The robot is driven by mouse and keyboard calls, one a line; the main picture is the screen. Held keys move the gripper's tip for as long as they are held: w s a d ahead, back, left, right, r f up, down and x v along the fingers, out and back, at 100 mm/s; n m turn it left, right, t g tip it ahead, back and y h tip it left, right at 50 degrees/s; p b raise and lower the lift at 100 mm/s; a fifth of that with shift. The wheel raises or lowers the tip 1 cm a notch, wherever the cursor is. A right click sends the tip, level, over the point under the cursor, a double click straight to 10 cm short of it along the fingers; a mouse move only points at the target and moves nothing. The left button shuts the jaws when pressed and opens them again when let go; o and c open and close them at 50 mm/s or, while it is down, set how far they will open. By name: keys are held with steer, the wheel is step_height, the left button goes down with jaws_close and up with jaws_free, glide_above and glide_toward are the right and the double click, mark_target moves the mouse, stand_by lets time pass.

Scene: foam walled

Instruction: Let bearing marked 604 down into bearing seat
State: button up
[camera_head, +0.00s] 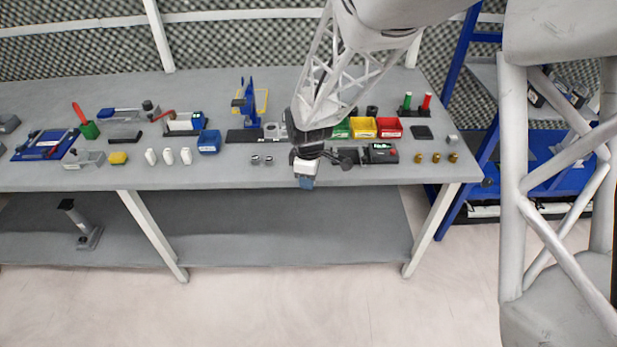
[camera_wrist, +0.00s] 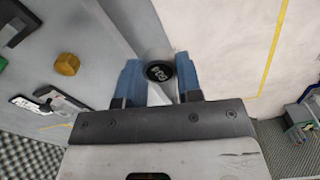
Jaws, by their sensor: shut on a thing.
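My gripper (camera_wrist: 158,85) has blue fingertips, closed on a small round grey bearing (camera_wrist: 159,71) with a dark face. White characters on that face look like 604, seen turned. In the head view my gripper (camera_head: 306,182) hangs at the front edge of the workbench, and the bearing in it cannot be made out. A grey block with a round ring or opening (camera_head: 271,130) stands further back on the bench, left of my arm; it may be the bearing seat, but I cannot tell for certain. The held bearing is apart from it.
The workbench (camera_head: 215,178) is crowded. Two small grey rings (camera_head: 262,160) lie left of my gripper. A black device with a display (camera_head: 381,152) and several brass pieces (camera_head: 436,158) are to the right. Yellow (camera_head: 363,127) and red bins (camera_head: 389,127) stand behind.

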steer(key=shift+r, duration=4.35)
steer(key=shift+w+a, duration=0.2)
steer(key=shift+w, duration=0.3)
steer(key=w+a, duration=0.3)
steer(key=w, duration=0.4)
steer(key=w+a, duration=0.3)
steer(key=w, duration=0.5)
steer(key=m, duration=0.1)
glide_above(271, 129)
step_height(271, 129, down, 4)
steer(key=shift+w, duration=0.15)
steer(key=shift+f, duration=0.2)
steer(key=shift+f, duration=2.65)
